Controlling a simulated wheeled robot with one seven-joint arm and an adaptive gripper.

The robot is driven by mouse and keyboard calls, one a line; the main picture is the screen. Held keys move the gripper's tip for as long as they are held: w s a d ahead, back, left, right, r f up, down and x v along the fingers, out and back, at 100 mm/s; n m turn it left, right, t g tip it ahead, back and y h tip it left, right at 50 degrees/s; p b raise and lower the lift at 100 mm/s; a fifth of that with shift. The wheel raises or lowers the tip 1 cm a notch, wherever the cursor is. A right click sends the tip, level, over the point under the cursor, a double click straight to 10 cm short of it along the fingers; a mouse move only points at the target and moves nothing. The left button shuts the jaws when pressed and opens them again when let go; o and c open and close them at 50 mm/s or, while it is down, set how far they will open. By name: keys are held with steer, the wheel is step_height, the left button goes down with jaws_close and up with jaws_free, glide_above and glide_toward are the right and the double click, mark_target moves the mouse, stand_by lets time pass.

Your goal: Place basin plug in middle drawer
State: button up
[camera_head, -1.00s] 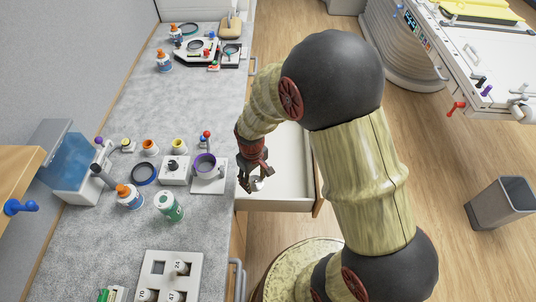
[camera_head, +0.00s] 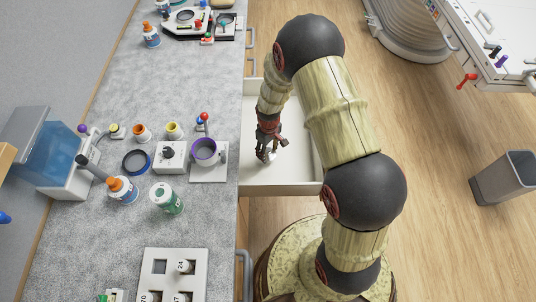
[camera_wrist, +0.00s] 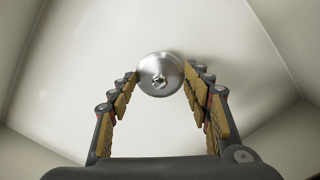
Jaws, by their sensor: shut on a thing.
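The basin plug (camera_wrist: 160,66), a shiny round metal disc with a small knob, is between my gripper's fingertips in the wrist view. My gripper (camera_wrist: 161,82) is shut on it. In the head view my gripper (camera_head: 266,156) points down inside the outline of the open drawer (camera_head: 300,176), near its left side, and the plug (camera_head: 272,157) shows as a small pale spot. The drawer is white and otherwise looks empty; its floor and walls fill the wrist view (camera_wrist: 90,45). I cannot tell whether the plug touches the floor.
A grey counter (camera_head: 100,240) runs along the left. It holds bottles, a purple-rimmed cup on a stand (camera_head: 206,152), a white switch box (camera_head: 171,157) and a white numbered rack (camera_head: 172,258). A grey bin (camera_head: 503,180) stands on the floor at right.

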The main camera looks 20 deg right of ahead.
mark_target(268, 152)
steer(key=shift+f+b, duration=0.4)
steer(key=shift+f, duration=1.6)
steer(key=shift+f, duration=0.2)
steer(key=o, duration=1.1)
steer(key=shift+r, duration=0.15)
